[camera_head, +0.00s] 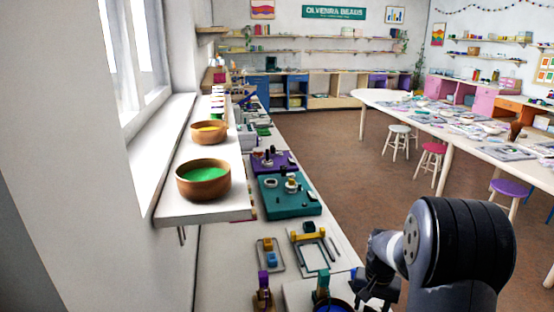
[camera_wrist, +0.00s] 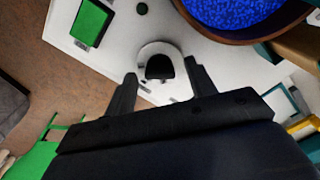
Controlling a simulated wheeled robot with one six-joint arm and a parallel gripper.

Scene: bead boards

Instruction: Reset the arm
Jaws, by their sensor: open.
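My gripper (camera_head: 378,282) is at the lower right of the head view, over the near end of the bench, partly hidden by my own arm. In the wrist view my gripper (camera_wrist: 161,72) has its two dark fingers spread apart with nothing held between them. Between the fingertips, below, a round white dish (camera_wrist: 146,51) with a black piece (camera_wrist: 160,67) lies on the white surface. I cannot tell how high the gripper is above it.
A bowl of blue beads (camera_wrist: 240,12) stands close by; its edge shows in the head view. Bowls of green (camera_head: 204,190) and yellow beads (camera_head: 210,139) sit on the sill. A teal board (camera_head: 300,207) and purple board (camera_head: 262,164) lie on the bench. Open floor (camera_head: 335,150) lies right.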

